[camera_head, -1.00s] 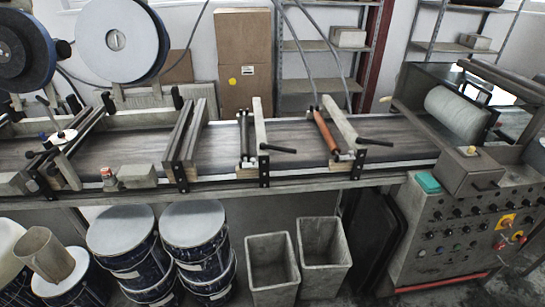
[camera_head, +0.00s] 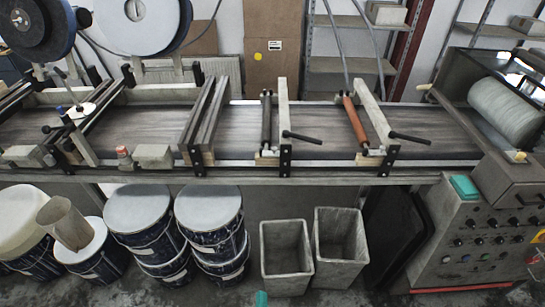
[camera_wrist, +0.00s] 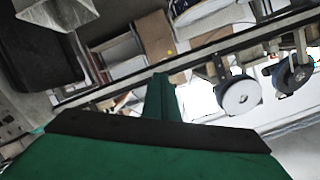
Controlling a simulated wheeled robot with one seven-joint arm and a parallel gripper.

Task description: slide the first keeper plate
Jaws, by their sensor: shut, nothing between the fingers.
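A dark roller (camera_head: 266,121) and a red-brown roller (camera_head: 355,121) lie across the conveyor (camera_head: 315,140). Each has a pale bar beside it and a black lever (camera_head: 301,137) pointing right. Small pale and black fittings (camera_head: 268,153) sit at their near ends. Which part is the first keeper plate I cannot tell. My gripper (camera_wrist: 162,92) shows as green fingers in the wrist view, shut and empty, apart from the conveyor. A small green tip (camera_head: 262,298), likely my gripper, shows at the bottom of the head view. The wrist view is tilted and shows no roller clearly.
Several blue-and-white drums (camera_head: 208,214) and two grey bins (camera_head: 286,252) stand below the conveyor's front edge. A control cabinet (camera_head: 480,240) stands at the right. Reels (camera_head: 128,22) rise behind at the left. Bare floor shows in front of the bins.

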